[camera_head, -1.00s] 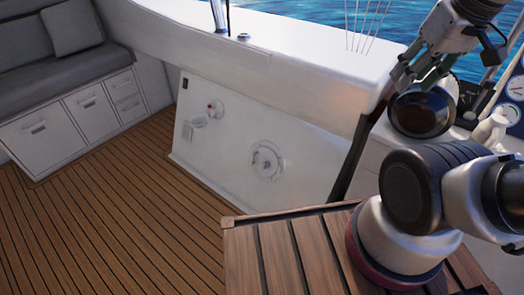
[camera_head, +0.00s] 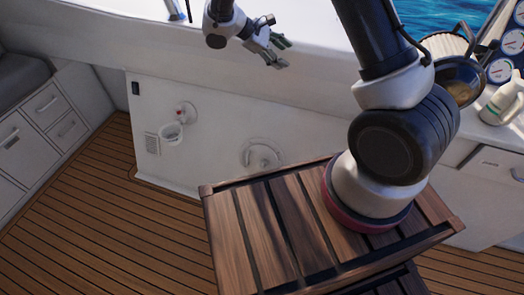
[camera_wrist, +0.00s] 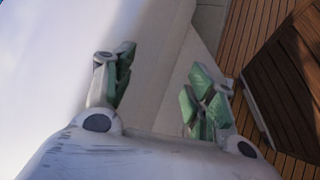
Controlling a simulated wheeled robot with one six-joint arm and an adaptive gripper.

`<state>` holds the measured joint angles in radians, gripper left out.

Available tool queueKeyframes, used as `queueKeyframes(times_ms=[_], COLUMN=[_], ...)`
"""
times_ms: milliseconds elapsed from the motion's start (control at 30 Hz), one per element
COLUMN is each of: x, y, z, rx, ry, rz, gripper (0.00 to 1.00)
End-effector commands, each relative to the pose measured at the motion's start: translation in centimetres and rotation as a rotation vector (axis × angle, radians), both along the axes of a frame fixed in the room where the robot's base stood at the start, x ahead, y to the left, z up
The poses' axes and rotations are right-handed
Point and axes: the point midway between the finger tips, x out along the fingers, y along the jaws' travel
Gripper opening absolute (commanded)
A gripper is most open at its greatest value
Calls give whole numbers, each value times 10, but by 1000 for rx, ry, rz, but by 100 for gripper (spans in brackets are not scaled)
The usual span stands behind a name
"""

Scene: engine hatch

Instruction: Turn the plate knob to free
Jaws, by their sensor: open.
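A round white plate with a knob (camera_head: 261,155) sits low on the white wall panel, right of the panel's middle in the head view. The angle of its knob is too small to read. My gripper (camera_head: 285,53) is up and slightly right of it, over the white ledge edge, apart from the knob. In the wrist view my gripper (camera_wrist: 164,85) shows its green-padded fingers spread apart with nothing between them. The knob does not show clearly in the wrist view.
A small red-and-white fitting (camera_head: 184,111) and a white cup-like holder (camera_head: 170,133) are on the panel left of the knob. A slatted wooden top (camera_head: 265,232) stands in front. Open plank floor (camera_head: 110,225) lies at left.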

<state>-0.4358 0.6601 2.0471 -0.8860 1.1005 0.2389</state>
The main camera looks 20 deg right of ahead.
Motion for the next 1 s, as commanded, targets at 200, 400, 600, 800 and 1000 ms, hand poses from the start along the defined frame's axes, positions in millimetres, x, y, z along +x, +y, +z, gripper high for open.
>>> queueKeyframes(times_ms=[200,400,600,800,1000], x=[29,27,-19,-70,-87], y=[50,96,122,123,117], z=[-121,-263,-404,-494,-524], rx=[-184,-344,-451,-495,-503], ry=[110,190,258,301,314], rz=[256,559,861,1065,1134], gripper=[56,56,56,56,56])
